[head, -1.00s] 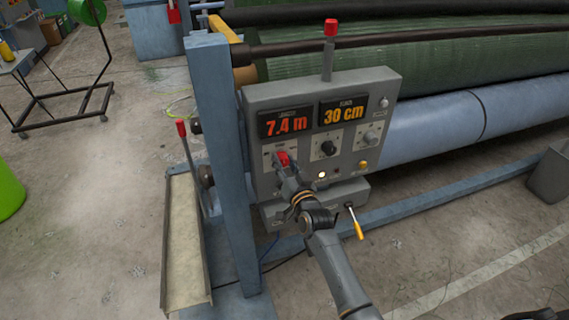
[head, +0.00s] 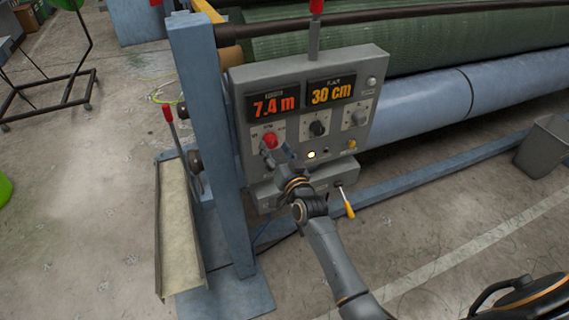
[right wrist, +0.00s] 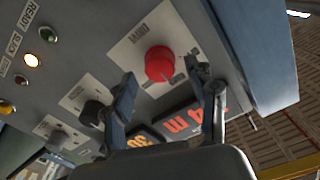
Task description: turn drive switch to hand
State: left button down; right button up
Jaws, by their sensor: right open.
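The grey control panel (head: 240,80) stands on the blue machine frame, with displays reading 7.4 m and 30 cm. A red knob (head: 270,140) sits on a white label plate below the 7.4 m display; I take it for the drive switch. My right gripper (head: 278,153) is at the knob's lower right in the head view, open. In the right wrist view, the red knob (right wrist: 160,64) shows between and beyond the two spread fingers (right wrist: 162,84). Contact with the knob cannot be made out. My left gripper is out of view.
Black knob (head: 317,128), grey knob (head: 359,117) and lit white lamp (head: 311,155) are close by on the panel. A yellow-handled lever (head: 347,205) sticks out below. A red-topped lever (head: 168,120) stands left of the blue post (head: 208,130).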

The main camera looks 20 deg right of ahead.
jog(key=s, duration=1)
jog(key=shift+d, duration=0.15)
jog(key=s+a+f+n+g+b, duration=0.1)
jog(key=s+f+g, duration=0.3)
jog(key=f, duration=0.8)
jog(key=s+a+f+n+g+b, duration=0.15)
jog(key=s+f, duration=0.45)
jog(key=f, duration=0.7)
jog(key=s+f+n+g+b, duration=0.1)
jog(key=s+f+g, duration=0.25)
jog(key=f, duration=0.85)
jog(key=s+d+f+n+g+b, duration=0.1)
jog(key=s+d+f+g, duration=0.1)
jog(key=s+f, duration=0.5)
jog(key=s+d+f+g+b, duration=0.1)
jog(key=s+f+g, duration=0.2)
jog(key=s+f, duration=0.4)
jog(key=s+d+f+n+g+b, duration=0.1)
jog(key=s+f, duration=0.6)
jog(key=s, duration=1.4)
jog(key=shift+d+f+n+g+h, duration=0.2)
jog(key=shift+d+n+g+h, duration=0.15)
jog(key=shift+d+g, duration=0.6)
